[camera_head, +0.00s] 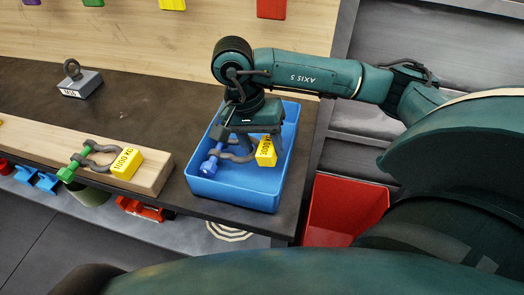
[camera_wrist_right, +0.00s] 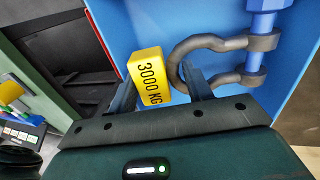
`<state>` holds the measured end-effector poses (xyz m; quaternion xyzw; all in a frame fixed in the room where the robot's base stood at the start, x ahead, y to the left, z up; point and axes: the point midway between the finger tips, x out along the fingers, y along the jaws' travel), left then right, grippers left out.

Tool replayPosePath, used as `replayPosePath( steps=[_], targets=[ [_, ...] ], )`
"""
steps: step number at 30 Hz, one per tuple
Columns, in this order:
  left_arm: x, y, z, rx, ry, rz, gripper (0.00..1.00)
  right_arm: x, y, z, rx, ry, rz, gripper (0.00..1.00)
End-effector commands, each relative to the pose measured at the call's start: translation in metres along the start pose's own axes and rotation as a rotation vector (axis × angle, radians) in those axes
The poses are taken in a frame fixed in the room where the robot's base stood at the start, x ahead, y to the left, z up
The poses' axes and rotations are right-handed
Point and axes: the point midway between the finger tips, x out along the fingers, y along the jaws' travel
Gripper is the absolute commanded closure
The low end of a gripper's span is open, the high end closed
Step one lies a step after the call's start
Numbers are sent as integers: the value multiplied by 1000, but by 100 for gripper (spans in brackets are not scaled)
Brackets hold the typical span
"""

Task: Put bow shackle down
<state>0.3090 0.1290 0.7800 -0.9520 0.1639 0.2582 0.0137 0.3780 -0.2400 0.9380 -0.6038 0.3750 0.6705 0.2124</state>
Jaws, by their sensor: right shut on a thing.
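The bow shackle (camera_head: 236,154) is dark grey with a blue pin (camera_head: 212,160) and a yellow tag (camera_head: 266,151). The tag reads 3000 KG in the right wrist view (camera_wrist_right: 150,75). My right gripper (camera_head: 243,135) reaches down over the blue bin (camera_head: 235,196) and is shut on the bow shackle by its tag end. In the right wrist view, the fingers (camera_wrist_right: 158,95) stand on either side of the tag, and the bow (camera_wrist_right: 185,55) lies beside the right finger. The shackle is within the bin's outline; I cannot tell whether it touches the floor. My left gripper is not in view.
Another shackle (camera_head: 90,156) with a green pin and yellow tag lies on a wooden beam (camera_head: 150,178) left of the bin. A grey weight with a ring (camera_head: 81,82) stands at the back left. A red bin (camera_head: 345,205) is lower right, beyond the table's edge.

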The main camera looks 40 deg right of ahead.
Motion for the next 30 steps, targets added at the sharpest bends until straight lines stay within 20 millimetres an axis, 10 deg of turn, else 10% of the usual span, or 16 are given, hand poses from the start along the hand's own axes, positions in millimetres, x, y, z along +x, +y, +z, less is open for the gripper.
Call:
replayPosePath(
  steps=[17,18,30],
  targets=[
    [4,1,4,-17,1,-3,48,24,-7,0,-1,2,-3,98],
    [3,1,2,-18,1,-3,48,24,-6,0,-1,1,-1,47],
    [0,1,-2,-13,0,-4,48,19,-5,0,-1,0,0,41]
  ],
)
